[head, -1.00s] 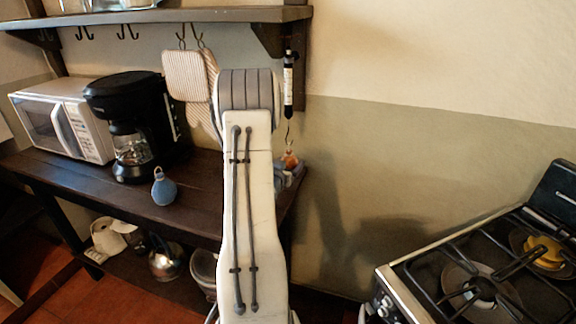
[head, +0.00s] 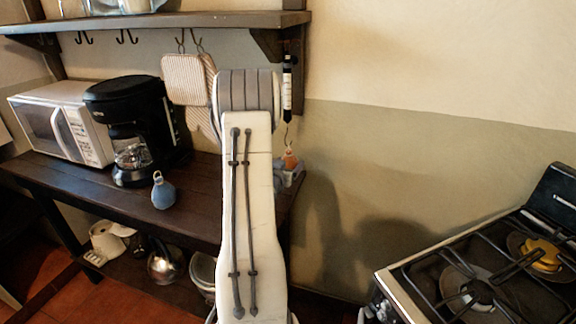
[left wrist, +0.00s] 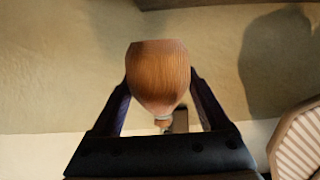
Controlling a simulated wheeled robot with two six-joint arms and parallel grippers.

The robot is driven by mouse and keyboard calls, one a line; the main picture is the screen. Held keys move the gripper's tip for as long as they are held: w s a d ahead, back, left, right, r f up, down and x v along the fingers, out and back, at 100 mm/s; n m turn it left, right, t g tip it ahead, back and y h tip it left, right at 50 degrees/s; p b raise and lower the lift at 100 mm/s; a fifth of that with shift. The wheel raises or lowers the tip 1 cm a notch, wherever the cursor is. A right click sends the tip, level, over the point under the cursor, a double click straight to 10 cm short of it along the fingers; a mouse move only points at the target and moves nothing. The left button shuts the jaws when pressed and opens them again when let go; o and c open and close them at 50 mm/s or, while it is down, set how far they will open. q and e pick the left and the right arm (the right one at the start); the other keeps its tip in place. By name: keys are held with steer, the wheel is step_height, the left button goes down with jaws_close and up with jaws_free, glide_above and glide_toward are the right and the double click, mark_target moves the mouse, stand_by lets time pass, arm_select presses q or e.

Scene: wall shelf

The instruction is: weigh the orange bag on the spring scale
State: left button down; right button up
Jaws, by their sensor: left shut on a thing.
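The orange bag (head: 290,160) shows just below the hook of the spring scale (head: 287,85), a dark slim tube with a pale face hanging under the shelf's right end. My left gripper (head: 287,178) is mostly hidden behind my own arm in the head view. In the left wrist view the orange bag (left wrist: 158,80) sits between the two fingers of my left gripper (left wrist: 160,100), which is shut on it. The bag's narrow neck points down in that picture. I cannot tell whether its loop is on the hook. My right gripper is not in view.
A blue bag (head: 163,191) stands on the dark worktop (head: 120,208) before the coffee maker (head: 128,120). A microwave (head: 62,122) is at the left. Striped mitts (head: 185,80) hang under the shelf (head: 160,20). A stove (head: 480,265) is at the right.

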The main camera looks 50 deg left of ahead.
arm_select(q)
steer(key=shift+w+d+r, duration=0.1)
steer(key=shift+r, duration=0.05)
stand_by(0.5)
steer(key=shift+r, duration=0.35)
stand_by(0.3)
